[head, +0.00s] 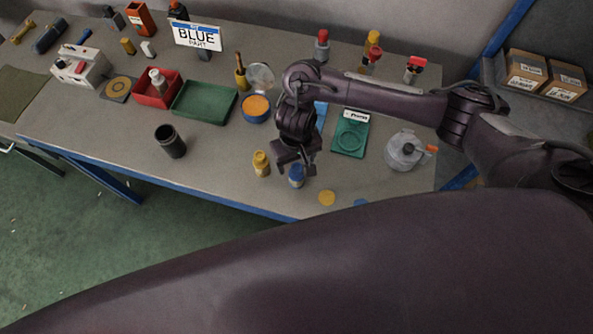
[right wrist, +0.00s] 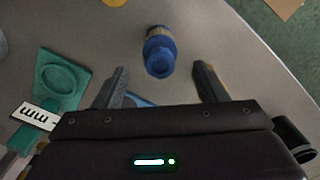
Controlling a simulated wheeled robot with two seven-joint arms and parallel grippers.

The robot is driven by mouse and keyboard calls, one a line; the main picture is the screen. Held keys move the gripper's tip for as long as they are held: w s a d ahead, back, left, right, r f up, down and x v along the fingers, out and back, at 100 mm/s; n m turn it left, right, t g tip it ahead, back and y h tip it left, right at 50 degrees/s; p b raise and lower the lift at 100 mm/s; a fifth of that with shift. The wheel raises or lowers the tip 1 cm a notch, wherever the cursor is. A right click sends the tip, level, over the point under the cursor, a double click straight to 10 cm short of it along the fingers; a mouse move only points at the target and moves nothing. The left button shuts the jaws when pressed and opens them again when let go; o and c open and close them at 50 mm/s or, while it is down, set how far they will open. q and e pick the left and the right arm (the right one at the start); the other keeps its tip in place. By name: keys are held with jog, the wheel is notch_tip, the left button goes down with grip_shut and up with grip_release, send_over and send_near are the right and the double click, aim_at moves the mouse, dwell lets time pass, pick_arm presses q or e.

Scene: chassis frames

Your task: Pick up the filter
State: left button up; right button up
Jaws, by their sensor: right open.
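The likely filter is a small blue cylinder (head: 296,176) near the table's front edge, beside a yellow bottle-like part (head: 261,162). In the right wrist view the blue cylinder (right wrist: 159,55) shows a tan band and lies beyond the fingertips, roughly centred between them. My right gripper (head: 294,160) is over the table just behind the blue cylinder, fingers spread and empty. In the right wrist view its two fingers (right wrist: 161,70) stand apart on either side of the cylinder. Whether the fingertips touch it cannot be told. My left gripper is not in view.
A black cup (head: 171,141) stands to the left. A green plate (head: 350,135) and a grey canister (head: 403,151) are to the right. A yellow disc (head: 327,197) lies near the front edge. Red (head: 170,98) and green (head: 188,107) trays and a BLUE PART sign (head: 197,36) are further back.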

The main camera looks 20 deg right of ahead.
aim_at(297, 168)
jog(key=shift+s+f, duration=0.2)
jog(key=shift+f, duration=0.7)
jog(key=shift+s+f, duration=0.2)
jog(key=shift+f, duration=1.65)
jog(key=shift+w+f, duration=0.1)
jog(key=shift+f, duration=0.1)
jog(key=c, duration=1.1)
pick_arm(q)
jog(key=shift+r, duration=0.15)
pick_arm(e)
jog(key=shift+r, duration=0.1)
